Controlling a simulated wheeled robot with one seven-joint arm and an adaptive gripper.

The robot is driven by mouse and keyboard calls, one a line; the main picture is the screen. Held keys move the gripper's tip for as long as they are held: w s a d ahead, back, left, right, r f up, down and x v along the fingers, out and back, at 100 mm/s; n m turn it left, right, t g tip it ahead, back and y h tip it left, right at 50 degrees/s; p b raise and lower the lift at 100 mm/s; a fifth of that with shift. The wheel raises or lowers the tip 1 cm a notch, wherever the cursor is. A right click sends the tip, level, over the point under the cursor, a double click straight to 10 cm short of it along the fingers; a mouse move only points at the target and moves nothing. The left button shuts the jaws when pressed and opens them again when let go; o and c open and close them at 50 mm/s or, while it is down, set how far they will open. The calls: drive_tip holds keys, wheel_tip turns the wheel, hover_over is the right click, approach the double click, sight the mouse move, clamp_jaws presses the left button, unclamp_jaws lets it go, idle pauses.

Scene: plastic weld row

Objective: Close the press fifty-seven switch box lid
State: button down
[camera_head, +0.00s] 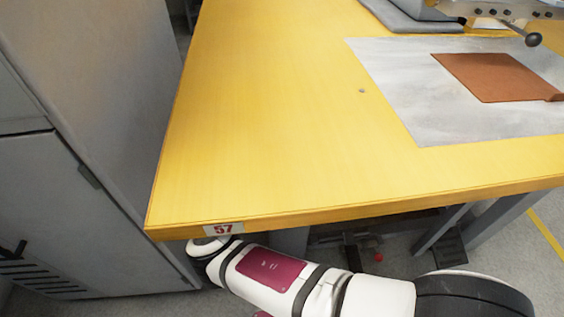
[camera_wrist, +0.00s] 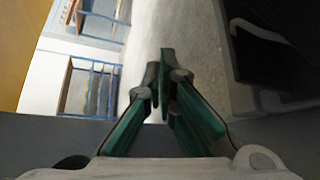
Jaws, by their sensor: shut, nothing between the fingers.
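My gripper (camera_wrist: 160,75) shows in the wrist view with its two green-padded fingers together at the tips and nothing between them. In the head view my arm reaches in below the front edge of the yellow table, and the gripper itself is hidden there. A white label with a red 57 (camera_head: 223,228) is on the table's front edge near its left corner. I cannot make out the switch box or its lid for certain in either view.
The yellow table (camera_head: 260,110) carries a grey metal sheet (camera_head: 400,95) and a brown sheet (camera_head: 495,78). Part of a press (camera_head: 505,10) shows at top right. A grey cabinet (camera_head: 90,215) stands left of the table. The wrist view shows blue-framed racks (camera_wrist: 90,85) and open floor (camera_wrist: 190,30).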

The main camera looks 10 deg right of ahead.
drive_tip(key=shift+s+d+r, duration=0.3)
drive_tip(key=shift+s+d, duration=0.25)
drive_tip(key=shift+s, duration=0.2)
drive_tip(key=shift+s+d+r, duration=0.3)
drive_tip(key=shift+s+d, duration=0.25)
drive_tip(key=shift+s, duration=0.15)
drive_tip(key=shift+s+r, duration=0.1)
drive_tip(key=shift+s+r, duration=0.1)
drive_tip(key=shift+s, duration=0.1)
